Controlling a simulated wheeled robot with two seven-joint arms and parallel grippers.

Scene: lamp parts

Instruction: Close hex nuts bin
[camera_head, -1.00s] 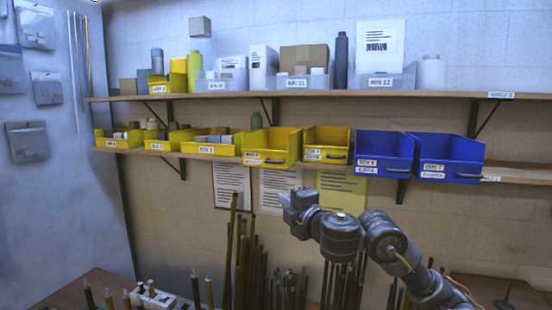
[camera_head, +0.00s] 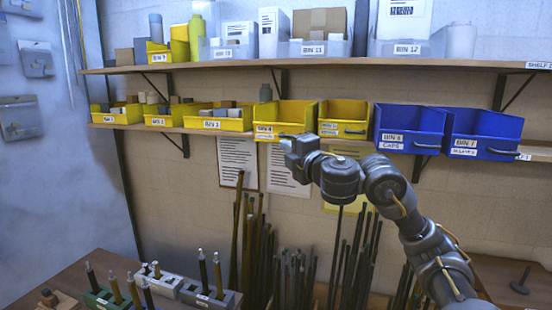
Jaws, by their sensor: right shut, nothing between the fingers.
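Several bins stand in a row on the lower shelf. Which one is the hex nuts bin I cannot tell, because most second label lines are too small to read. A yellow bin (camera_head: 292,116) and a smaller yellow bin (camera_head: 344,117) stick out over the shelf front. A blue bin labelled BIN 6 CAPS (camera_head: 408,127) and a blue bin labelled BIN 7 (camera_head: 485,133) stick out further right. My right gripper (camera_head: 288,144) is shut and empty, at the lower front of the first yellow bin in the picture; whether it touches cannot be told. My left gripper is out of view.
More yellow bins (camera_head: 221,118) with blocks inside stand further left. The upper shelf (camera_head: 330,62) carries boxes and bottles above the bins. Dark rods (camera_head: 290,270) stand upright below the shelf. A table (camera_head: 75,270) with small holders is at the lower left.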

